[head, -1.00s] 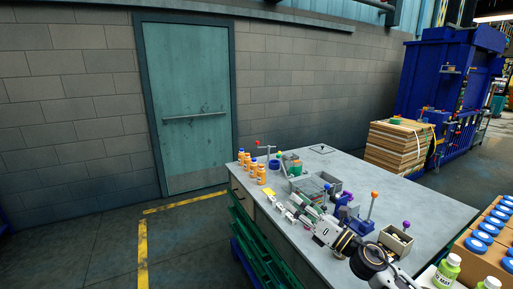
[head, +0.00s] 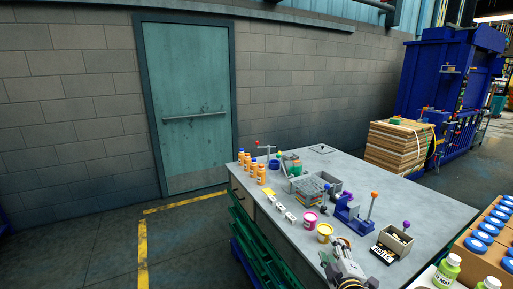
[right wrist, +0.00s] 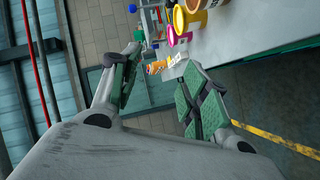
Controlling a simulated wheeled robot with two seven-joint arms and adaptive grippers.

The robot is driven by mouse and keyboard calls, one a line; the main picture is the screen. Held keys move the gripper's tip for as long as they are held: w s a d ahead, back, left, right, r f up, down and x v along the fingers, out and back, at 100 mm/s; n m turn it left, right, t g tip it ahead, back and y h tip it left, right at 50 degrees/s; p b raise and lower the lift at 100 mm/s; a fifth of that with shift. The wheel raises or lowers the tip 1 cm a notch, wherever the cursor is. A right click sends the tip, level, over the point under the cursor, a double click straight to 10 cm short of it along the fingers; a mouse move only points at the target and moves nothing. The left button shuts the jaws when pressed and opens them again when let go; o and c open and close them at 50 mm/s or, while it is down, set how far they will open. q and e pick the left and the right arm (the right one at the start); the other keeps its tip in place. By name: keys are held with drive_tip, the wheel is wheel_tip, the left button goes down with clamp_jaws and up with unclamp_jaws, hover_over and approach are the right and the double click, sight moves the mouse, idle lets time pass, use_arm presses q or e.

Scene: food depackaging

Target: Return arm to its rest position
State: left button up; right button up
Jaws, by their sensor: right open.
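My right gripper (head: 332,256) is at the near edge of the grey workbench (head: 400,196), low in the head view. In the right wrist view its two green-padded fingers (right wrist: 160,82) are spread apart with nothing between them. A pink tub (head: 309,220) and a yellow tub (head: 324,233) stand upright on the bench just beyond the gripper, apart from it. The yellow tub also shows in the right wrist view (right wrist: 180,21). My left gripper is not in view.
Several orange bottles (head: 261,175) stand at the bench's far left. A blue fixture (head: 353,219), a grey bin (head: 397,241) and a dark tray (head: 383,254) stand right of the tubs. Boxes with blue-capped jars (head: 480,236) are at right. The floor left of the bench is clear.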

drive_tip(key=s+a+f+m+g+y, duration=0.1)
drive_tip(key=s+f+m+g, duration=0.45)
drive_tip(key=s+f, duration=0.5)
drive_tip(key=s+f+m+g, duration=0.5)
drive_tip(key=s+f+g, duration=0.2)
drive_tip(key=s, duration=0.7)
drive_tip(key=s+f, duration=0.3)
drive_tip(key=f, duration=3)
drive_tip(key=s+d+f+g, duration=0.1)
drive_tip(key=s+d+f, duration=0.1)
drive_tip(key=s+f, duration=0.7)
drive_tip(key=s+d+f+g, duration=0.1)
drive_tip(key=s+d+f, duration=0.1)
drive_tip(key=s+f, duration=0.7)
drive_tip(key=s, duration=0.3)
drive_tip(key=shift+s+f, duration=0.3)
drive_tip(key=shift+f, duration=0.05)
drive_tip(key=shift+s+n, duration=0.15)
drive_tip(key=shift+n, duration=0.1)
